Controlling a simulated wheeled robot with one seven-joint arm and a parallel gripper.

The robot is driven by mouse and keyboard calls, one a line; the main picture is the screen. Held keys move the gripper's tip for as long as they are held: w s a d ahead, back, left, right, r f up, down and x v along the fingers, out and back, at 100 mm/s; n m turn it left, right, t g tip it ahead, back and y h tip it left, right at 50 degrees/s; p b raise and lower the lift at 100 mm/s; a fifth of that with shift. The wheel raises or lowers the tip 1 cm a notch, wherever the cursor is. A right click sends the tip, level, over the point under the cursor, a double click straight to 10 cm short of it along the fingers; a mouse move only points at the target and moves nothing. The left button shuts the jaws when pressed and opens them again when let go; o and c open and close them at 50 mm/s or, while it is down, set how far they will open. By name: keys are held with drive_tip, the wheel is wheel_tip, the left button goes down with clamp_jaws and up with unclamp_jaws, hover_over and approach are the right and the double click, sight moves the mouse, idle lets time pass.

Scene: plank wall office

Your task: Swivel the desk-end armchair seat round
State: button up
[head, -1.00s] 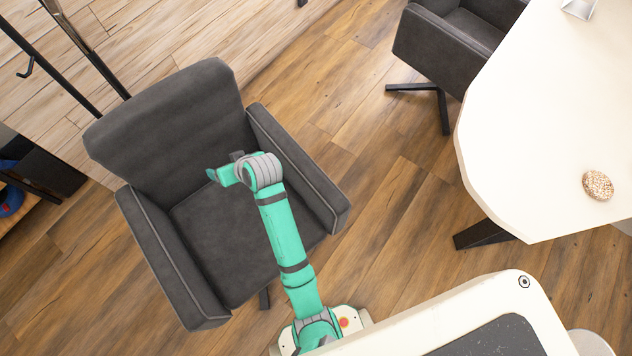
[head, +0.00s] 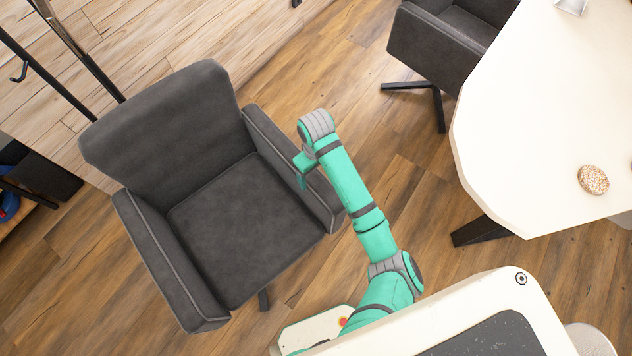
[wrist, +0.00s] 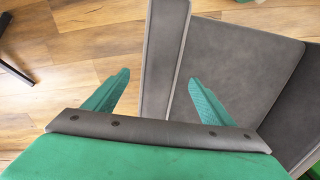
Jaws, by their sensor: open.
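The dark grey armchair (head: 235,225) stands at the left of the head view, its back toward the plank wall. Its armrest on the table side (head: 287,160) lies under my gripper (head: 302,175). In the wrist view the armrest (wrist: 165,55) runs up between the two green fingers of my gripper (wrist: 155,92), with a gap visible on either side. The gripper is open. The seat cushion (wrist: 235,70) shows to the right of the armrest in the wrist view. Contact between the fingers and the armrest cannot be told.
A white table (head: 545,120) stands at the right with a round speckled item (head: 593,180) on it. A second grey chair (head: 440,45) is behind it. Coat-stand poles (head: 75,50) rise at upper left. Wooden floor (head: 390,185) is clear between armchair and table.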

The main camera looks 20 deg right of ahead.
sight(316, 180)
wheel_tip(316, 180, down, 8)
drive_tip(key=shift+w+r, duration=0.1)
drive_tip(key=shift+w, duration=0.05)
idle(0.3)
